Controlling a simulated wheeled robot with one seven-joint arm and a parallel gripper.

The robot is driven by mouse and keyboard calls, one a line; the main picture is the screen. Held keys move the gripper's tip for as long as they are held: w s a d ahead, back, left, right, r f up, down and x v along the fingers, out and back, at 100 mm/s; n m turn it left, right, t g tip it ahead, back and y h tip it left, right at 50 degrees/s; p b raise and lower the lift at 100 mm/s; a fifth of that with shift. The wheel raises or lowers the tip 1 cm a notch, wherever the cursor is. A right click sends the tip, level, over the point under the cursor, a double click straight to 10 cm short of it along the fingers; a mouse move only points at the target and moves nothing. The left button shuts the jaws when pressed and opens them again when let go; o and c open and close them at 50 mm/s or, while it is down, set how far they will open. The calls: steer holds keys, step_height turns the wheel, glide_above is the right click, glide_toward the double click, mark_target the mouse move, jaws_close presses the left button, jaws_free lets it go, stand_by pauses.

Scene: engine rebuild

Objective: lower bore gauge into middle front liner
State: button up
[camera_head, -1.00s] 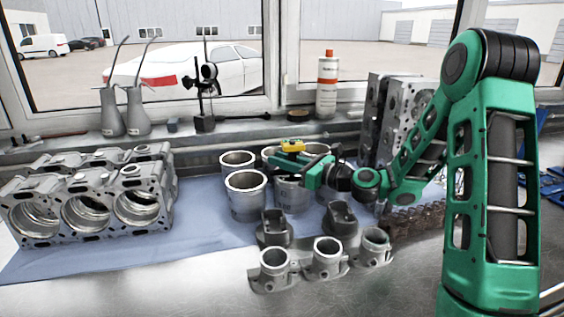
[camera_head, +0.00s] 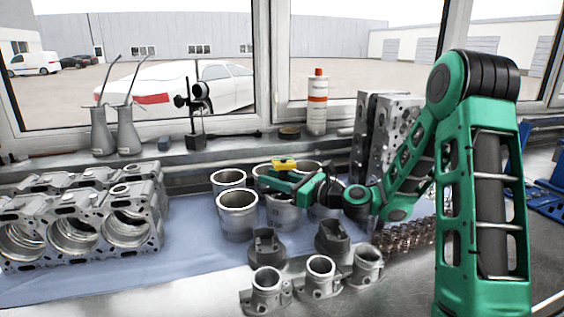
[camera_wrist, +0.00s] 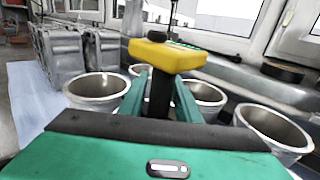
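The bore gauge has a yellow head (camera_head: 284,164) and a dark stem. In the wrist view its yellow head (camera_wrist: 168,55) is large and its stem stands between my green fingers. My gripper (camera_head: 280,181) is shut on the gauge, over the middle front liner (camera_head: 283,215). The gripper hides part of that liner's rim. The gauge's lower end is hidden, so I cannot tell whether it is inside the bore. The left front liner (camera_head: 238,217) stands open beside it. The right front liner (camera_head: 322,213) is partly behind my wrist.
Back-row liners, including the left one (camera_head: 228,180), stand close behind. Dark pistons (camera_head: 332,238) and small grey cylinders (camera_head: 320,276) stand in front. The engine block (camera_head: 80,222) is at left, a cylinder head (camera_head: 385,140) at right. Blue mat is bare between block and liners.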

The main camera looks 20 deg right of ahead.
steer(key=shift+o, duration=0.8)
steer(key=v, duration=1)
steer(key=shift+s+d, duration=0.2)
steer(key=shift+d, duration=0.05)
